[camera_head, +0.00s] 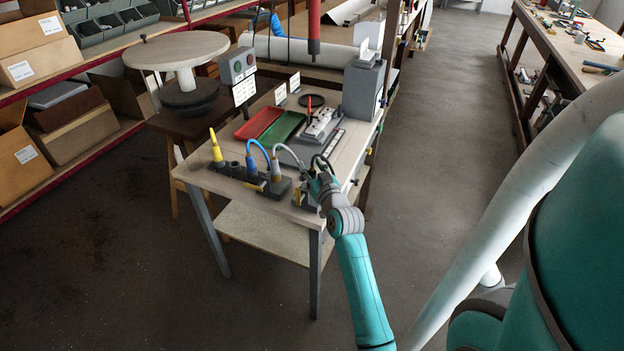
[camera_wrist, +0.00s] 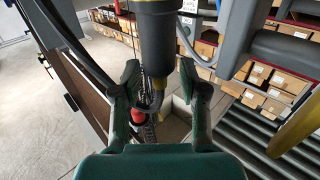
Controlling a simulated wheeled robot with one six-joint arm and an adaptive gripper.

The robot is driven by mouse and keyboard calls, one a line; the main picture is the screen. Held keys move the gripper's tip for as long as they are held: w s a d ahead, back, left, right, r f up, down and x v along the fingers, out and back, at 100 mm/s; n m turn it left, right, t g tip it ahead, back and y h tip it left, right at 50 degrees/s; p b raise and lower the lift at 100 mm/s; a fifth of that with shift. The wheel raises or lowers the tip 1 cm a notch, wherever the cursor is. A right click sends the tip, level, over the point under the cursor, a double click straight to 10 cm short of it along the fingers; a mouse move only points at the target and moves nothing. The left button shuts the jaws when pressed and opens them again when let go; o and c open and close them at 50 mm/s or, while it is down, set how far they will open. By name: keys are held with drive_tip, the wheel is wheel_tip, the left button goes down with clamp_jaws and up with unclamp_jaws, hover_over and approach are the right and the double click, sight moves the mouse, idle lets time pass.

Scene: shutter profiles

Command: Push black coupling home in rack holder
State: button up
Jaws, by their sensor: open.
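The rack holder (camera_head: 254,182) is a row of dark sockets along the table's near edge in the head view. A black cable loop (camera_head: 321,160) shows at its right end, beside my gripper (camera_head: 313,184). In the wrist view a dark cylinder, apparently the black coupling (camera_wrist: 157,45), stands between the green fingers of my gripper (camera_wrist: 159,78), with a yellowish band at its top. The fingers are apart, one on each side, with a visible gap to the cylinder. In the head view my wrist hides most of the coupling, so its seating depth cannot be told.
A yellow coupling (camera_head: 216,148), a blue-cabled one (camera_head: 251,167) and a grey one (camera_head: 276,170) stand to the left in the rack. Red (camera_head: 259,122) and green (camera_head: 285,126) trays lie behind. A grey box (camera_head: 363,90) stands at the right. The floor right of the table is clear.

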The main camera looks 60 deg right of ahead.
clamp_jaws()
